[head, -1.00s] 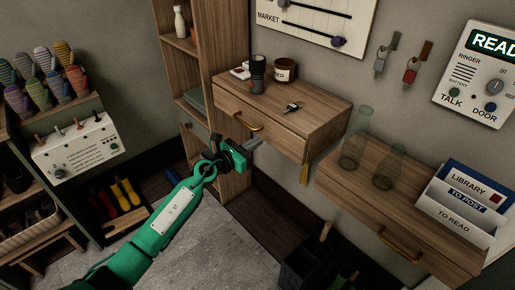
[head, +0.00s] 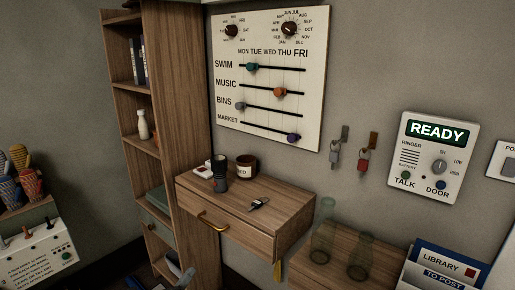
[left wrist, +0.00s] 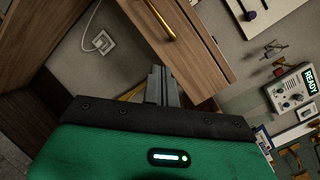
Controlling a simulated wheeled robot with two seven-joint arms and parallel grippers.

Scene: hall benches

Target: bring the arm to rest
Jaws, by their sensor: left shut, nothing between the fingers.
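The rest of my left arm is out of the head view. My right gripper is in neither view.
Glass bottles (head: 323,232) stand on a lower shelf at right. A tall bookcase (head: 172,110) rises at left. A wall socket (left wrist: 100,42) shows under the drawer.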

